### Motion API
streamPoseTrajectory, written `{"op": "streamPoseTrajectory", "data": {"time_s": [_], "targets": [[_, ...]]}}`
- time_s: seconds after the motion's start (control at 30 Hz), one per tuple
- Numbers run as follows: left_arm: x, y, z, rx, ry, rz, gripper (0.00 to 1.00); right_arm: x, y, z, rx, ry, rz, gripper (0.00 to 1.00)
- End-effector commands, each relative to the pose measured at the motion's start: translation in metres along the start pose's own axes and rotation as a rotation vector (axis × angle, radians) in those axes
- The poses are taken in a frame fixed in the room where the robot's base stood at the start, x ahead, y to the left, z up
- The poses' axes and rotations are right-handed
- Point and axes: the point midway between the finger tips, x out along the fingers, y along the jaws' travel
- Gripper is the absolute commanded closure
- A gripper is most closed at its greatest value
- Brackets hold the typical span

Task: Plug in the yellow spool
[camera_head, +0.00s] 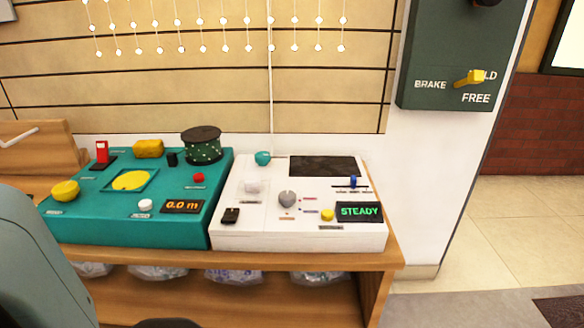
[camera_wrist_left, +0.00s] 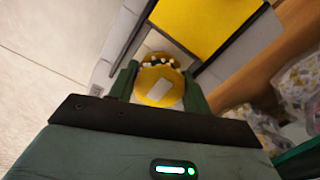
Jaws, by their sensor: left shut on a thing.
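In the left wrist view my left gripper (camera_wrist_left: 157,88) is shut on a yellow rounded piece, which appears to be the yellow spool (camera_wrist_left: 158,84). It has a pale patch on its near side and a darker, toothed far part. The left gripper's fingers are outside the head view. In the head view a teal console (camera_head: 100,220) carries a square recess with a yellow disc (camera_head: 132,180), a yellow round knob (camera_head: 65,190), a yellow block (camera_head: 148,148) and a dark green drum (camera_head: 202,145). Its display reads 0.0 m. My right gripper is not in view.
A green wall box (camera_head: 450,60) with a yellow lever is at upper right. Plastic-wrapped bags (camera_head: 235,276) lie under the bench. Open floor is at right.

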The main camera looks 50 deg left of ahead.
Motion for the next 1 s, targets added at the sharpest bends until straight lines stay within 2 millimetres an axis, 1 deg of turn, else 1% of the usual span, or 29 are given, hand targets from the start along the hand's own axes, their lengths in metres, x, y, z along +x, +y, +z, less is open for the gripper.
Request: {"op": "streamPoseTrajectory", "data": {"time_s": [0.1, 0.13, 0.3, 0.5, 0.63, 0.67, 1.0], "targets": [[-0.0004, 0.0000, -0.0004, 0.000, 0.001, 0.000, 0.76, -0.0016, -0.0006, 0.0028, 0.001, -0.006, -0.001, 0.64], [-0.0004, 0.0000, -0.0004, 0.000, 0.001, 0.000, 0.49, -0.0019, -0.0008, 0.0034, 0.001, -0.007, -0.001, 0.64], [-0.0004, 0.0001, -0.0003, 0.000, 0.001, 0.000, 0.27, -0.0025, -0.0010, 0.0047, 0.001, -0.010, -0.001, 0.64], [-0.0003, 0.0000, -0.0002, 0.000, 0.000, 0.000, 0.26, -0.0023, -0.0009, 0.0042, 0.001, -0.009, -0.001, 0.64], [-0.0002, 0.0001, 0.0001, 0.000, 0.000, 0.000, 0.09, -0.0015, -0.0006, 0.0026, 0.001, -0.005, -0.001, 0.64], [-0.0002, 0.0001, 0.0001, 0.000, 0.000, 0.000, 0.08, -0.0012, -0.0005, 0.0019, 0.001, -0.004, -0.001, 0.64], [-0.0022, 0.0000, 0.0000, 0.000, 0.000, 0.000, 0.08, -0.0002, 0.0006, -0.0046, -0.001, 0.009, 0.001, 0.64]]}}
